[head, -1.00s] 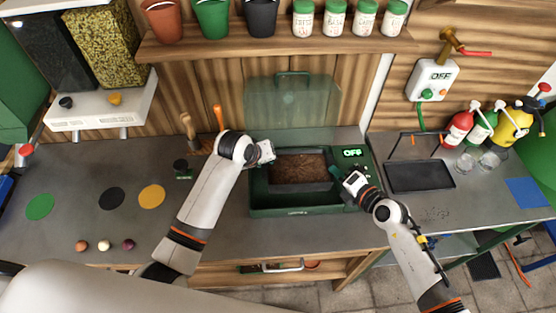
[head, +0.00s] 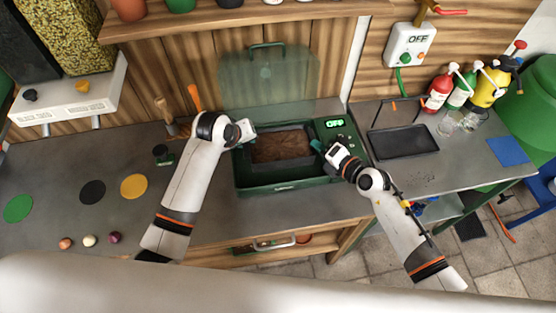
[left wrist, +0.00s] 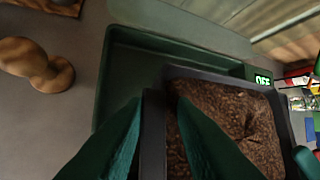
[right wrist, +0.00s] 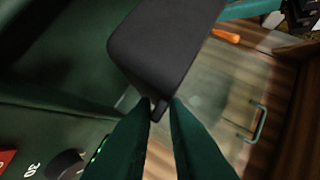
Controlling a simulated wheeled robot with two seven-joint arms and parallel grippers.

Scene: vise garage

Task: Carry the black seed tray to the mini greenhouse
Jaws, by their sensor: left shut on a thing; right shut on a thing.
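The black seed tray (head: 281,162), filled with brown soil, is over or inside the dark green base of the mini greenhouse (head: 262,187); I cannot tell if it touches the floor. The greenhouse's clear lid (head: 268,80) stands open behind. My left gripper (head: 251,137) is shut on the tray's left rim; in the left wrist view its green fingers pinch the tray wall (left wrist: 153,140). My right gripper (head: 320,147) is shut on the tray's right end; in the right wrist view its fingers close on the tray's edge (right wrist: 165,50). The tray looks about level.
A green OFF display (head: 334,124) sits on the greenhouse's right side. A flat black tray (head: 403,142) and spray bottles (head: 438,92) are to the right. Coloured discs (head: 92,192) and small bulbs (head: 90,240) lie left. A shelf (head: 200,24) with pots runs above.

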